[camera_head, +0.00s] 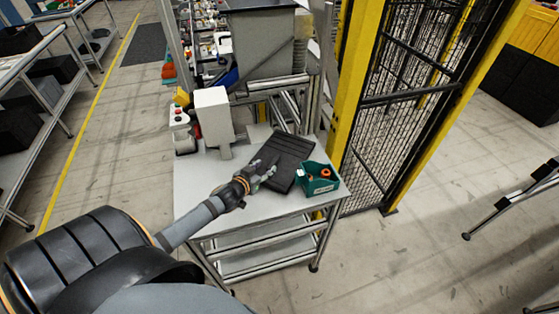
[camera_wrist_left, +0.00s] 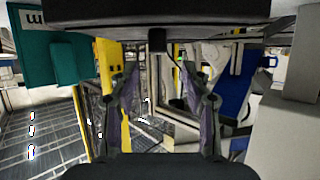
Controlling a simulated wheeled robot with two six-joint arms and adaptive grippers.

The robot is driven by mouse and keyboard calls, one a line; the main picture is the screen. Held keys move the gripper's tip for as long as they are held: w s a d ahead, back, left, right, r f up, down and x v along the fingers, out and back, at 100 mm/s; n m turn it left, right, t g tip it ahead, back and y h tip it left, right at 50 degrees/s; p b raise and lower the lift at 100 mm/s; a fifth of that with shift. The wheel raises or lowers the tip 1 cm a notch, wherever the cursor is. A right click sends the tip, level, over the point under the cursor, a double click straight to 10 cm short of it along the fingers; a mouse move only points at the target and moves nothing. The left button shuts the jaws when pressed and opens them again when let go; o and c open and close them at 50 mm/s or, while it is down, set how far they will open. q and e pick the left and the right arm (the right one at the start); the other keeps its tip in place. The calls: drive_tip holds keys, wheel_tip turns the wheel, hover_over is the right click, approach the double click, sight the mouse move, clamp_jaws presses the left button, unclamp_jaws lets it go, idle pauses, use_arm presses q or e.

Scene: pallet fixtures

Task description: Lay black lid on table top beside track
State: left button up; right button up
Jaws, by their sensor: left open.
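The black lid (camera_head: 290,150) is a dark, ribbed, flat piece on the grey table top (camera_head: 200,184), between the white box-shaped device and the green bin. My left gripper (camera_head: 263,170) is at the lid's left, near edge, with its fingers pointing towards it. Its jaws are open and nothing shows between them in the left wrist view (camera_wrist_left: 160,72). A dark slab, likely the lid, spans the top of that view (camera_wrist_left: 200,10). I cannot tell whether the fingers touch the lid. The track is not clearly identifiable. My right gripper is not in view.
A green bin (camera_head: 322,187) with orange and dark parts stands at the table's right. A yellow-framed mesh fence (camera_head: 410,90) rises at the right. The table's front left is clear.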

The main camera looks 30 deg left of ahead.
sight(276, 158)
use_arm(q)
drive_tip(key=x, duration=0.9)
drive_tip(key=shift+w+d, duration=0.15)
drive_tip(key=shift+w, duration=0.2)
drive_tip(key=shift+s+r, duration=0.15)
drive_tip(key=c, duration=0.5)
clamp_jaws()
